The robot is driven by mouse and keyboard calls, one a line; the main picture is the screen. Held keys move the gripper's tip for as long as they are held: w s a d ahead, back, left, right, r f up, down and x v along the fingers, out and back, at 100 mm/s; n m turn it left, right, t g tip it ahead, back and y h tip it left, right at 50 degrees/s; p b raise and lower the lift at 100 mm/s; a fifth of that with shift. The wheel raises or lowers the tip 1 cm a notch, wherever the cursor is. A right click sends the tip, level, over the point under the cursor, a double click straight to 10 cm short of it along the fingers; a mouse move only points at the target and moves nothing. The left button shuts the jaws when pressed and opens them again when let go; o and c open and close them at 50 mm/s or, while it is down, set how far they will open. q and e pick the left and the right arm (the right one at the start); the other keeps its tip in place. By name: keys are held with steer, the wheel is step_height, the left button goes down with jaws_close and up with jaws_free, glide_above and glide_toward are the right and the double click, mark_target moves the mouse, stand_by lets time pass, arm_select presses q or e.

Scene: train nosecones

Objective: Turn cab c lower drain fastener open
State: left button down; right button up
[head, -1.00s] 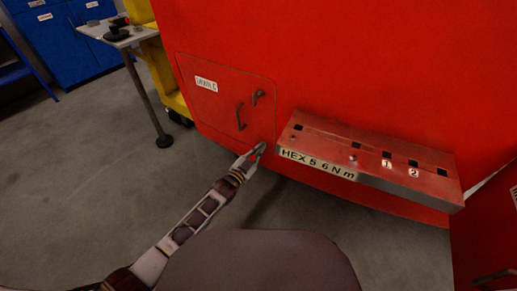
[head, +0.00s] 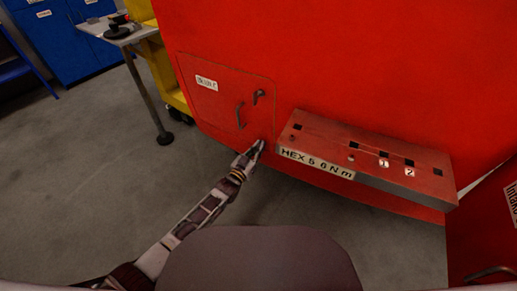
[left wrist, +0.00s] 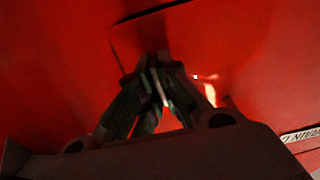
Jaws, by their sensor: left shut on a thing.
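The drain panel (head: 215,90) is a red hatch with rounded corners on the red nosecone, with a white label, a dark bar handle (head: 239,116) and a small dark latch (head: 258,97) above it. My left gripper (head: 258,146) is at the panel's lower right corner, touching or very near the red face. In the left wrist view its fingers (left wrist: 158,75) are closed together against the red surface near the panel's seam. The lower fastener is hidden by the fingers, so what they grip cannot be made out. My right gripper is not in view.
A red ledge (head: 390,170) marked "HEX 5 6 N m", with square holes and tags 1 and 2, juts out just right of my left gripper. A small table (head: 125,38), a yellow cart (head: 160,60) and blue cabinets (head: 45,35) stand at the upper left. The grey floor at left is clear.

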arm_select(q)
steer(key=shift+f, duration=0.1)
steer(key=c, duration=1.6)
jaws_free()
steer(key=shift+v, duration=6)
